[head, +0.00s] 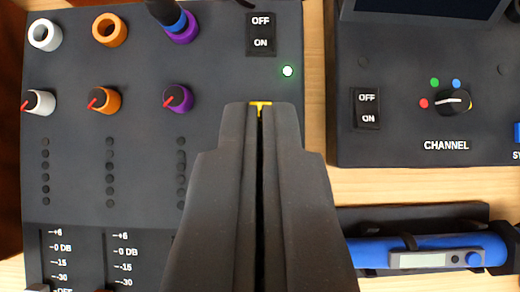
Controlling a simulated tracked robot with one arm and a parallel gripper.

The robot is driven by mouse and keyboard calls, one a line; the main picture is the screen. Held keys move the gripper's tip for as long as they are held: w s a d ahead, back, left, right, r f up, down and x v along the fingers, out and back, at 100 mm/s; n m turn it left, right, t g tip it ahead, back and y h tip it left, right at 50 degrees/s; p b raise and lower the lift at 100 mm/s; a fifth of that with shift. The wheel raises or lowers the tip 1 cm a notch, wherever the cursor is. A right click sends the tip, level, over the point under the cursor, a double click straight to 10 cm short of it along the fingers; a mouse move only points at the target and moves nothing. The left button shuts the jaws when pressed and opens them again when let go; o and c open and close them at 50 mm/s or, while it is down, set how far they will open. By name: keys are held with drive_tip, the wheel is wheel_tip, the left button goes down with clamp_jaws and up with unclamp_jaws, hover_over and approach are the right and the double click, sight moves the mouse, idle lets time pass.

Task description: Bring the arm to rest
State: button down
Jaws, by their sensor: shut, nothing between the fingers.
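My gripper (260,108) is shut and empty, its dark fingers together in the lower middle of the head view. It hangs over the right part of a dark mixer panel (75,150) and hides part of that panel. A green light (288,71) glows just beyond the fingertips, up and to the right. An OFF/ON switch (261,34) is above it. I cannot tell how high the fingertips are over the panel.
The mixer has coloured sockets, knobs (178,98) and sliders. At right stands a second dark unit with a CHANNEL knob (453,102) and another OFF/ON switch (367,108). A blue pen-like tool (440,250) lies in a black holder below it. Bare wooden table (400,187) shows between them.

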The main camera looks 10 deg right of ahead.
drive_tip(key=s+r+t, duration=0.2)
drive_tip(key=s+r, duration=0.5)
drive_tip(key=r, duration=0.5)
drive_tip(key=s+r+t, duration=0.3)
drive_tip(key=s+r, duration=0.4)
drive_tip(key=r, duration=0.6)
drive_tip(key=s+r+n+t, duration=0.1)
drive_tip(key=s+r+t, duration=0.1)
drive_tip(key=s+r, duration=0.5)
wheel_tip(320, 180, up, 6)
drive_tip(key=shift+a+f+t+y, duration=0.15)
drive_tip(key=shift+t+y, duration=0.15)
